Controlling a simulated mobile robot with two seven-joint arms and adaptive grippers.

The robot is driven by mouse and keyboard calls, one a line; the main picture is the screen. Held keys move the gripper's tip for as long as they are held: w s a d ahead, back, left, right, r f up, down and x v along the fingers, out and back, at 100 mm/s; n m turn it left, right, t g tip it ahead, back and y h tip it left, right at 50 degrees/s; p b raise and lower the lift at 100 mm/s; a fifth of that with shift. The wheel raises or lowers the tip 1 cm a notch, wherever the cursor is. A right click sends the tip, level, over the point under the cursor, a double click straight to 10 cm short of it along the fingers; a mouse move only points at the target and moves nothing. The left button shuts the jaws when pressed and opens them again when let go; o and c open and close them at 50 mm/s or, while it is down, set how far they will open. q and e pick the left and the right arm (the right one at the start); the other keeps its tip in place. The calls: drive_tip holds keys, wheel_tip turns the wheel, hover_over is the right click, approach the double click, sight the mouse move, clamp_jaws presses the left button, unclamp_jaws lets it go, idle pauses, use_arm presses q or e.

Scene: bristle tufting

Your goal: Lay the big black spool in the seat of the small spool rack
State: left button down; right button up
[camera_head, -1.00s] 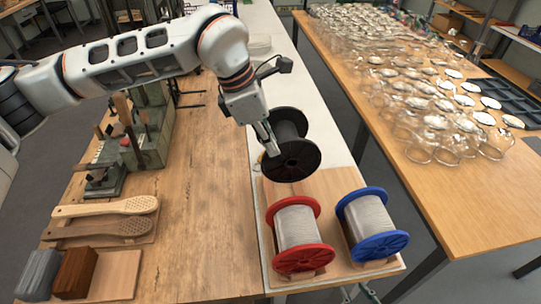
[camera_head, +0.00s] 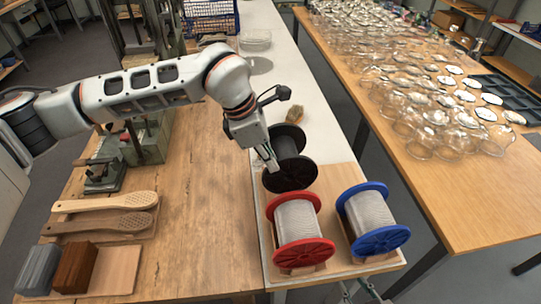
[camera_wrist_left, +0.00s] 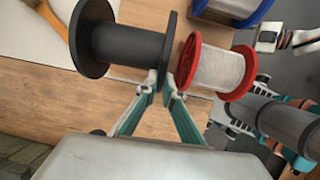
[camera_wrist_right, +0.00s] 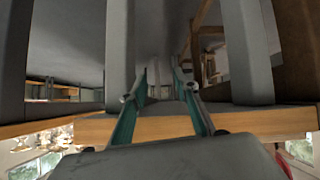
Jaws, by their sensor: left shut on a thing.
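The big black spool (camera_head: 287,140) is over the far left part of the small spool rack (camera_head: 330,180), a light wooden board, just behind the red spool (camera_head: 297,219). My left gripper (camera_head: 270,160) is shut on the rim of its flange, which also shows in the left wrist view (camera_wrist_left: 128,43). The blue spool (camera_head: 368,212) sits on the rack to the right of the red one. The seat under the black spool is hidden, and I cannot tell whether the spool touches the rack. My right gripper (camera_wrist_right: 158,82) is open and empty, its fingers apart, below a wooden table edge.
A brown lump (camera_head: 296,116) lies on the white bench top behind the black spool. Brush blanks (camera_head: 105,205) and blocks (camera_head: 75,267) lie on the left wooden bench. Many glass pieces (camera_head: 430,115) cover the table at right. The middle of the left bench is clear.

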sight(272, 178)
use_arm(q)
drive_tip(key=shift+f, duration=0.75)
drive_tip(key=shift+f+b, duration=0.75)
drive_tip(key=shift+b, duration=0.1)
drive_tip(key=shift+f+b, duration=0.6)
drive_tip(key=shift+f, duration=0.25)
drive_tip(key=shift+f+b, duration=0.15)
drive_tip(key=shift+b, duration=0.15)
use_arm(e)
drive_tip(key=shift+w+a+f+y, duration=0.3)
drive_tip(key=shift+w+a+f, duration=0.05)
drive_tip(key=shift+a+f, duration=0.45)
use_arm(q)
drive_tip(key=shift+d, duration=0.15)
use_arm(e)
drive_tip(key=shift+s+d+f, duration=0.1)
drive_tip(key=shift+d+f, duration=0.1)
drive_tip(key=shift+f, duration=0.3)
drive_tip(key=shift+r, duration=0.2)
use_arm(q)
drive_tip(key=shift+f+b, duration=0.55)
drive_tip(key=shift+b, duration=0.1)
use_arm(e)
drive_tip(key=shift+s+f, duration=0.1)
drive_tip(key=shift+f, duration=0.6)
